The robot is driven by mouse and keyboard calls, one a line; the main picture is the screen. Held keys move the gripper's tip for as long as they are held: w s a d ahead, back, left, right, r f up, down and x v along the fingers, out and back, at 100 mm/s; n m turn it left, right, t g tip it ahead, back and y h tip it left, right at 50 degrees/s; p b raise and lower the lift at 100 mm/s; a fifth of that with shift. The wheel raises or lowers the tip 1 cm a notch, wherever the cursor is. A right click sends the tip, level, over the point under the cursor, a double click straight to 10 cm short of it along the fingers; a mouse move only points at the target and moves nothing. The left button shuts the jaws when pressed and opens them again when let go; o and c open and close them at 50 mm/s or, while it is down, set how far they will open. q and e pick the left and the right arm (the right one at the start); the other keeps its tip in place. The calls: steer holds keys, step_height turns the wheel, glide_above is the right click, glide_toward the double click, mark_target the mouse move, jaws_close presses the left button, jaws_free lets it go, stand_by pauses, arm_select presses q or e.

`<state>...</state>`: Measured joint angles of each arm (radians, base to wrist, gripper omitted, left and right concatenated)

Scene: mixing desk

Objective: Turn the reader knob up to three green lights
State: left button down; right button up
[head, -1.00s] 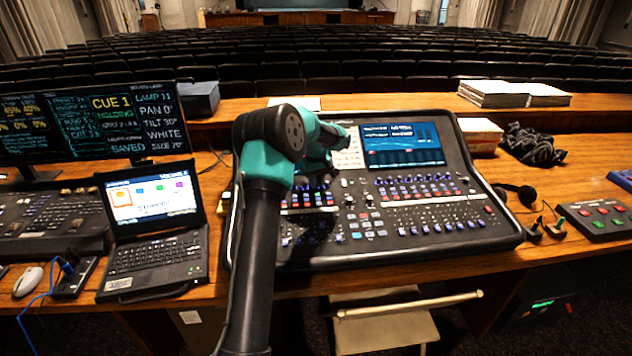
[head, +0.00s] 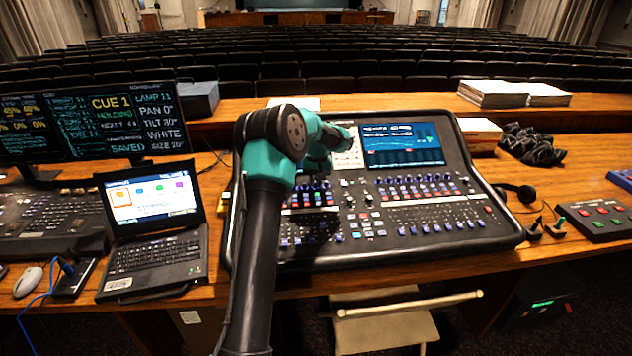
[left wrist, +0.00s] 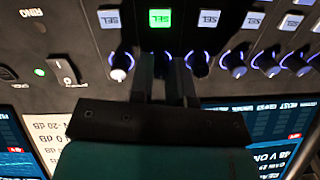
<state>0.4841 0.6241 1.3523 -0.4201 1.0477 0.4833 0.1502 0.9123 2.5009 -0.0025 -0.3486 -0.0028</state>
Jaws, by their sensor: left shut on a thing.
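The mixing console (head: 340,258) stands on the wooden desk, with rows of knobs, buttons and a blue screen (head: 402,146). My left gripper (head: 318,168) reaches down over the console's upper left area, and its own arm partly hides it. In the left wrist view my left gripper (left wrist: 166,72) is shut on a knob below a lit green SEL button (left wrist: 159,18). The fingers hide most of that knob. A row of similar knobs runs to either side, including one with a pale cap (left wrist: 121,66). I cannot read the three-light level from these views.
A small green light (left wrist: 39,72) and a rocker switch (left wrist: 65,72) sit left of the fingers. A printed dB sheet (head: 349,148) lies beside the screen. A laptop (head: 155,225) is left of the console; a headset (head: 520,193) and button box (head: 597,218) are right.

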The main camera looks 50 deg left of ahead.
stand_by(0.3)
arm_select(q)
steer(key=c, duration=1.4)
jaws_free()
steer(key=shift+o, duration=0.2)
step_height(320, 180, up, 17)
steer(key=shift+w+d+r, duration=0.2)
steer(key=shift+w+d, duration=0.1)
steer(key=shift+d, duration=0.05)
steer(key=shift+f, duration=0.1)
steer(key=f, duration=1.5)
steer(key=shift+s+a+f, duration=0.3)
steer(key=shift+a, duration=0.05)
